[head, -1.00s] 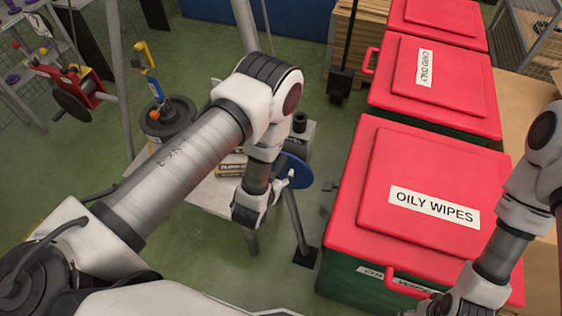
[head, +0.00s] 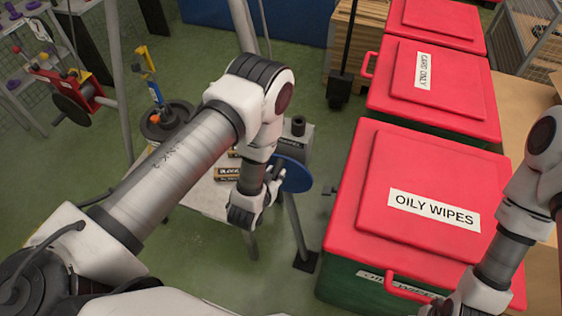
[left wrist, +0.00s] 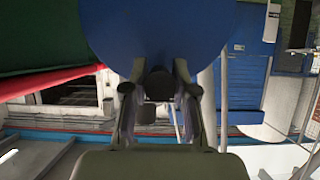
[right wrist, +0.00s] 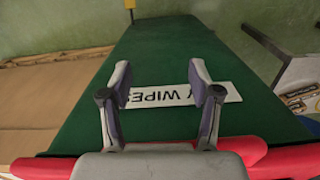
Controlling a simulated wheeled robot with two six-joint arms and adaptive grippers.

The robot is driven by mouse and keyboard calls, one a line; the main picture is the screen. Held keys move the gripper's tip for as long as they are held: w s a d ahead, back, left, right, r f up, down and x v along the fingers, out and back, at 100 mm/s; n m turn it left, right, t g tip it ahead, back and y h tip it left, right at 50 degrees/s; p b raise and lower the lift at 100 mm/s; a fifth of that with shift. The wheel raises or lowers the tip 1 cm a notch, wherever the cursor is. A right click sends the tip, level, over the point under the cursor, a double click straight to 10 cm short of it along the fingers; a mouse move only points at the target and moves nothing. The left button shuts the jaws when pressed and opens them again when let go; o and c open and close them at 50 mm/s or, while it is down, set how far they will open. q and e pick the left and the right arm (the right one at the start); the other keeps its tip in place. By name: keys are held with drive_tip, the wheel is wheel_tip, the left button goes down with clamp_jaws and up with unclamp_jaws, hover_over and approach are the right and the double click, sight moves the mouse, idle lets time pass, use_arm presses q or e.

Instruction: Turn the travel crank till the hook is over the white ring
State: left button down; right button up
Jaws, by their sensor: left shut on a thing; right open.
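The travel crank, a blue disc (head: 296,174) with a dark handle, is mounted on a grey housing beyond my left arm. My left gripper (head: 274,180) is shut on the handle. In the left wrist view, the blue disc (left wrist: 158,35) fills the top and the dark handle (left wrist: 159,85) sits between the fingers of my left gripper (left wrist: 159,76). My right gripper (right wrist: 160,78) is open and empty above the green side of a bin in the right wrist view. I cannot make out the hook or the white ring with certainty; my left arm hides part of the bench.
Red-lidded bins, including OILY WIPES (head: 420,205) and CARD ONLY (head: 430,75), stand on the right. A yellow and blue upright piece (head: 150,80) stands at left, beside a red unit with a dark wheel (head: 72,100). Grey posts rise nearby.

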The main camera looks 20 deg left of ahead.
use_arm(q)
drive_tip(key=a, duration=0.2)
drive_tip(key=shift+a+f, duration=0.25)
drive_tip(key=shift+a, duration=0.05)
use_arm(e)
drive_tip(key=shift+w+a+f, duration=0.15)
drive_tip(key=shift+w+a, duration=0.05)
drive_tip(key=shift+a, duration=0.25)
use_arm(q)
drive_tip(key=shift+w, duration=0.1)
use_arm(e)
drive_tip(key=shift+f, duration=0.1)
